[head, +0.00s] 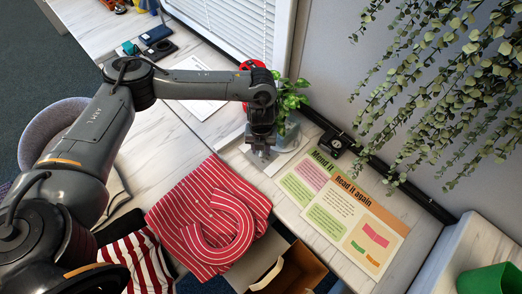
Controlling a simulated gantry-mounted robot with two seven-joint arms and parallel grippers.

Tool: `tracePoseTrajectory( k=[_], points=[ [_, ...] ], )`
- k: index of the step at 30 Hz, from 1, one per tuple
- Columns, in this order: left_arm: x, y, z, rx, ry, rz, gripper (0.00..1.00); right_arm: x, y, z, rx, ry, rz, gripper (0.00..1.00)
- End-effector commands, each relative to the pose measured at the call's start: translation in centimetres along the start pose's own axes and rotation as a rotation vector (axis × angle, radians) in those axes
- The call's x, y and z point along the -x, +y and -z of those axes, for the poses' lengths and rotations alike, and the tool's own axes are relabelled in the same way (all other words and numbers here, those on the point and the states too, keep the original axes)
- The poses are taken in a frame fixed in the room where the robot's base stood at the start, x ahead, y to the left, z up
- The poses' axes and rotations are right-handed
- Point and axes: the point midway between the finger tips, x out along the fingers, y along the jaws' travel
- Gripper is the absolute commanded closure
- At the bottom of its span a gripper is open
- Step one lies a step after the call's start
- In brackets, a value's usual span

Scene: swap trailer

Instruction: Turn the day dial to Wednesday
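I cannot pick out a day dial with readable day names. A small black device with a round face (334,143) sits at the back edge of the desk, right of my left gripper; I cannot tell whether it is the dial. My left gripper (262,153) points down over the desk, just behind the red striped cloth and in front of a potted plant. It is too small to tell whether its fingers are apart or closed. A red object (253,66) is partly hidden behind my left wrist. My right gripper is not in view.
A red striped cloth (200,205) lies at the desk's front, beside an open cardboard box (297,270). Printed sheets (340,205) lie to the right. A green potted plant (290,97) stands behind my gripper. Hanging leaves (465,70) fill the upper right. A green cup (490,280) stands lower right.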

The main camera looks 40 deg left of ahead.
Motion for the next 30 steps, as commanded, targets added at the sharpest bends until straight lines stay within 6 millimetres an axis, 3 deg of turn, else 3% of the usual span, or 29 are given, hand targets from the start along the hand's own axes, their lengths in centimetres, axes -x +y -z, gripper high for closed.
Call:
tracePoseTrajectory(
  k=[6,12,18,30],
  points=[
    [4.1,-0.1,-0.1,-0.001,-0.003,0.003,0.64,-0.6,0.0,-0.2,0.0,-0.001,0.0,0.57],
    [6.8,0.0,-0.1,0.0,-0.003,0.002,0.64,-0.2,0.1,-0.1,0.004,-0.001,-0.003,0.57],
    [7.7,0.0,0.0,0.0,0.0,0.0,0.64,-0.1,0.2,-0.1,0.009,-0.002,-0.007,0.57],
    [7.8,0.0,0.0,0.001,0.001,0.0,0.64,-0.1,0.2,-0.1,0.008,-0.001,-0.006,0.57]
  ],
)
